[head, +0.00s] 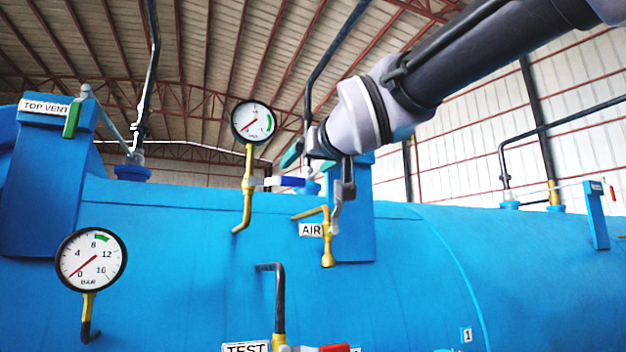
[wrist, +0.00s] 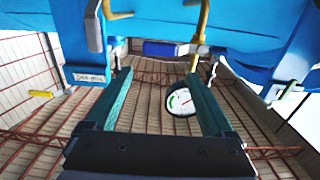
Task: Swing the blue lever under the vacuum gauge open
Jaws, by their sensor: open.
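The vacuum gauge (head: 254,121) is a round white dial on a yellow pipe above the blue vessel. It also shows, upside down, in the wrist view (wrist: 181,101). The blue lever (head: 287,181) lies roughly level, below and right of the gauge in the head view. In the wrist view the lever (wrist: 162,48) is a short blue bar beyond the fingertips. My gripper (head: 290,157) is just above the lever in the head view. Its teal fingers are spread and empty in the wrist view (wrist: 162,74), with the lever ahead of the gap, apparently untouched.
A yellow pipe by the AIR label (head: 311,230) and a blue post (head: 352,215) stand close right of the lever. A BAR gauge (head: 91,260), a TOP VENT post (head: 43,150) and a black pipe (head: 279,300) are farther off. Open space lies above the vessel.

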